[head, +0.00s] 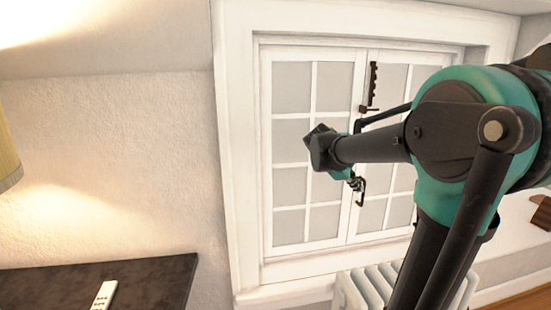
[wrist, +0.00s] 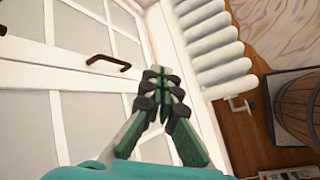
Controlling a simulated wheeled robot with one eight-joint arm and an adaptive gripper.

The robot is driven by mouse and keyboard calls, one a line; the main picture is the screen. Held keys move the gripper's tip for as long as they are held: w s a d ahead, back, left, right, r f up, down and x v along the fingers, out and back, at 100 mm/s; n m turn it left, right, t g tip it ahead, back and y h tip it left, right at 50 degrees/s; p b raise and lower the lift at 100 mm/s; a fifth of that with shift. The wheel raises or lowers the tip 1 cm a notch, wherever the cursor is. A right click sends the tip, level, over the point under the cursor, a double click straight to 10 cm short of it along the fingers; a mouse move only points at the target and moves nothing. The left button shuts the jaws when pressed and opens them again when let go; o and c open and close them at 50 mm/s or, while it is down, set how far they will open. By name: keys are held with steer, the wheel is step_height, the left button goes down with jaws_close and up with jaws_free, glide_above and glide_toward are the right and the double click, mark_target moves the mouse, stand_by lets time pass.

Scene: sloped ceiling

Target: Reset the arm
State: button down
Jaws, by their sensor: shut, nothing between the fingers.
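My gripper (wrist: 163,85) shows in the wrist view with its green and black fingers together and nothing between them. It is in front of the white window (wrist: 80,75), with the radiator beyond it to the right. In the head view my dark and teal arm reaches in from the right across the window (head: 290,190). In that view my gripper is mostly hidden behind the arm, and only small parts show below the wrist. Whether it touches the window cannot be told.
A white radiator (head: 350,290) stands below the window. A dark table (head: 140,275) with a white remote (head: 104,295) is at the lower left, under a yellowish lampshade (head: 8,155). A wooden barrel-like container (wrist: 300,110) is at the right of the wrist view.

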steer(key=s+a+f+m+y, duration=0.2)
steer(key=s+a+f+m, duration=0.1)
steer(key=s+f, duration=0.4)
steer(key=s+a+f+m+y, duration=0.3)
steer(key=s+f+m, duration=0.2)
steer(key=s+f, duration=0.2)
steer(key=s+a+f+m+y, duration=0.2)
steer(key=s+a+f+m, duration=0.2)
steer(key=s+f, duration=0.4)
steer(key=shift+f+y, duration=0.3)
steer(key=shift+f, duration=0.2)
